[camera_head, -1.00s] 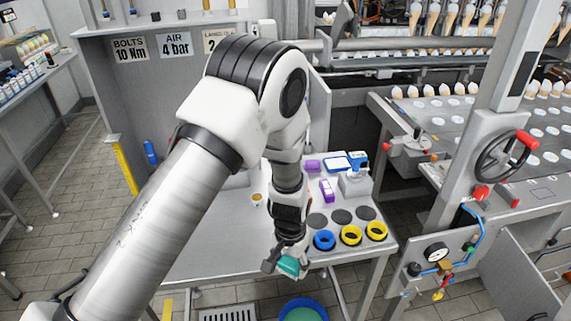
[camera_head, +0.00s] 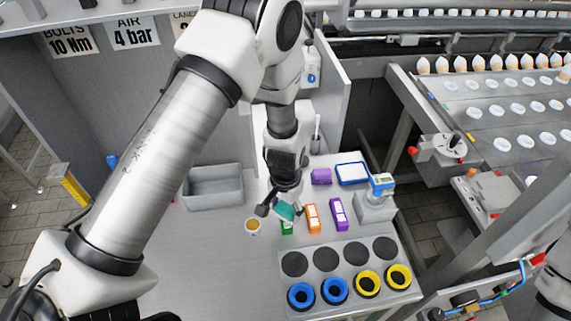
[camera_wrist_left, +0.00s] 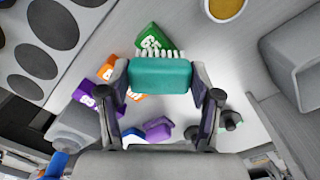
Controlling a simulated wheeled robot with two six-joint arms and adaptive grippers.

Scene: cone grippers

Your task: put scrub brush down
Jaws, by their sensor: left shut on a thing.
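My left gripper (camera_head: 284,206) is shut on the scrub brush (camera_head: 286,211), which has a teal block. In the left wrist view the brush (camera_wrist_left: 160,75) sits between the two fingers (camera_wrist_left: 160,88), its pale bristles showing along one edge. The brush is over the grey worktop, next to a green box (camera_head: 287,228) that it partly covers in the head view. I cannot tell whether the brush touches the box or the table. My right gripper is not in view.
An orange box (camera_head: 313,219) and a purple box (camera_head: 339,214) stand to the right. A small cup (camera_head: 252,226) stands left, a grey bin (camera_head: 213,188) behind it. A plate (camera_head: 347,291) with blue and yellow rings lies in front. The worktop at left front is clear.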

